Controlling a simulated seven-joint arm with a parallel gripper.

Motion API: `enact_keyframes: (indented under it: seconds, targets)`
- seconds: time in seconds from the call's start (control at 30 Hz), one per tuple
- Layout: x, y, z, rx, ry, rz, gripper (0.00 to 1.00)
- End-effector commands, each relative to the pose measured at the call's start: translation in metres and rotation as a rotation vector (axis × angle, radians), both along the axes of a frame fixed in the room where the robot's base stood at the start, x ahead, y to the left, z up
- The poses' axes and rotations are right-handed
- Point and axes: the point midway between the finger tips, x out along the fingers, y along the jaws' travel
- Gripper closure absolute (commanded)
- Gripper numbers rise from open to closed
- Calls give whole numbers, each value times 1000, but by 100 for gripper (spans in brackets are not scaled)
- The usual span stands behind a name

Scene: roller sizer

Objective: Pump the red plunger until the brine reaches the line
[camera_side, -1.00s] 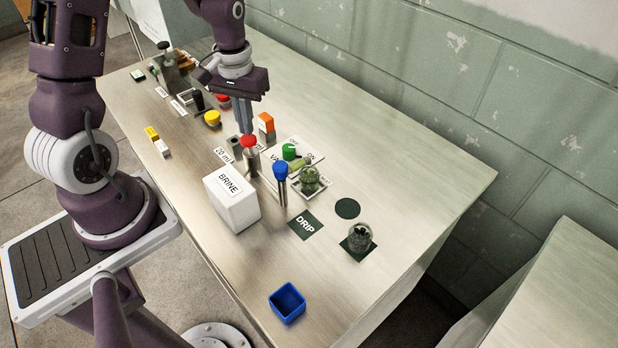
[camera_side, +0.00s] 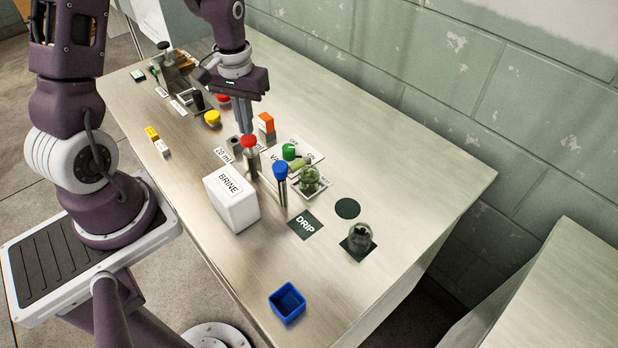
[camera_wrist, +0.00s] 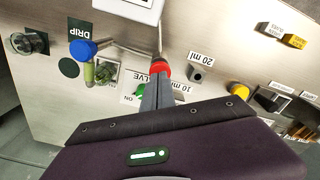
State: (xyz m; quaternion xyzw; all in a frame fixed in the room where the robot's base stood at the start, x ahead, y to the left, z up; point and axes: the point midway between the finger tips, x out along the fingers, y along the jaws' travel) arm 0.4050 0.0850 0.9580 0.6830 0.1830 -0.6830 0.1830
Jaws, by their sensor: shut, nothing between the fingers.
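The red plunger (camera_side: 249,141) tops a metal cylinder beside the white BRINE box (camera_side: 232,203). My gripper (camera_side: 246,132) is shut and empty, pointing down with its fingertips at the top of the red plunger. In the wrist view the shut fingertips (camera_wrist: 156,80) overlap the red knob (camera_wrist: 160,67); I cannot tell exact contact. A glass jar with green contents (camera_side: 311,180) stands on a white-framed base next to the blue-topped post (camera_side: 280,170). The brine level and its line are too small to make out.
A green valve knob (camera_side: 289,151) and an orange block (camera_side: 266,122) stand close behind the plunger. A second jar (camera_side: 359,238) is at the right near the DRIP mat (camera_side: 306,225). A blue open box (camera_side: 287,304) sits at the front.

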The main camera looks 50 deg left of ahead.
Motion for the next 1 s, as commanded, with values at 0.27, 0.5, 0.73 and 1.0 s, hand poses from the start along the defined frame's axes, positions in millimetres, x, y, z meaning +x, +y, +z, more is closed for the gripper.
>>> enact_keyframes:
  seconds: [0.27, 0.5, 0.73, 1.0]
  targets:
    - [0, 0, 0, 0, 0, 0, 100]
    - [0, 0, -1, 0, 0, 0, 100]
    - [0, 0, -8, -1, 2, 0, 100]
    - [0, 0, -16, 0, 1, 0, 100]
